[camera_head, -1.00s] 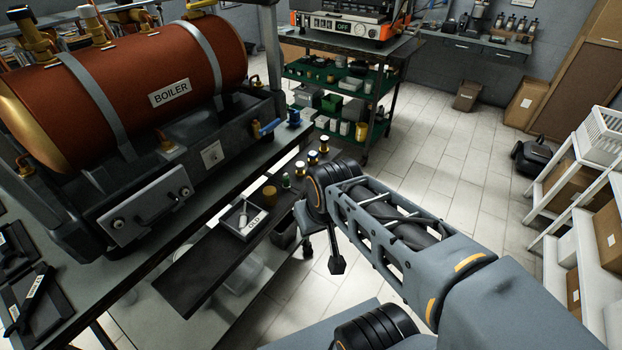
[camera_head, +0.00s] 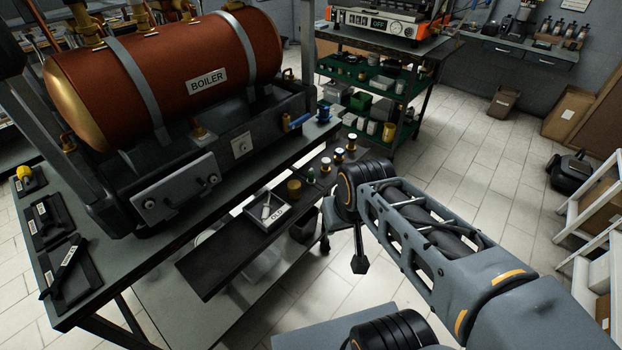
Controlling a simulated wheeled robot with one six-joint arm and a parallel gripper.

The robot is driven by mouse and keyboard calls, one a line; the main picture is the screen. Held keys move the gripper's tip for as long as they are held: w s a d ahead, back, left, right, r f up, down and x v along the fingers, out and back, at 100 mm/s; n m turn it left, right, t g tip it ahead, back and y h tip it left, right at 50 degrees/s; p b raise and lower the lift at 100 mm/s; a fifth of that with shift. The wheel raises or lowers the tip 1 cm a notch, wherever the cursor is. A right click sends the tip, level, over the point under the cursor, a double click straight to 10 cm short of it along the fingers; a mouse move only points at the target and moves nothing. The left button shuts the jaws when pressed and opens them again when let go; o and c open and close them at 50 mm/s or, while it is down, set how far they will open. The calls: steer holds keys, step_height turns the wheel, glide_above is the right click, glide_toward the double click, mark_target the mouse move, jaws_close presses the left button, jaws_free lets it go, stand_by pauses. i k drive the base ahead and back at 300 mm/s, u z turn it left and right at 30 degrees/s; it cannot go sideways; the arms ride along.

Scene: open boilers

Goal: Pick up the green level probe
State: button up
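A small probe with a dark green top (camera_head: 311,176) stands in the row on the narrow dark ledge in front of the boiler; it looks like the green level probe, but it is small here. My gripper (camera_head: 342,253) hangs pointing down at the end of my arm, to the right of and nearer than the ledge. Its two dark fingertips look apart with nothing between them. The green-topped probe is outside the gripper, up and to its left.
Other gold-based probes (camera_head: 338,155) stand beside the green one, with a yellow pot (camera_head: 294,187) to its left. A tray labelled OLD (camera_head: 253,222) holds a pale part. The boiler (camera_head: 190,75) fills the upper left.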

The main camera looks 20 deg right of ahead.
mark_target(310, 180)
steer(key=u, duration=0.45)
steer(key=k, duration=1.1)
steer(key=u, duration=1.25)
steer(key=i, duration=1)
steer(key=z, duration=0.95)
steer(key=i, duration=0.45)
steer(key=z, duration=0.55)
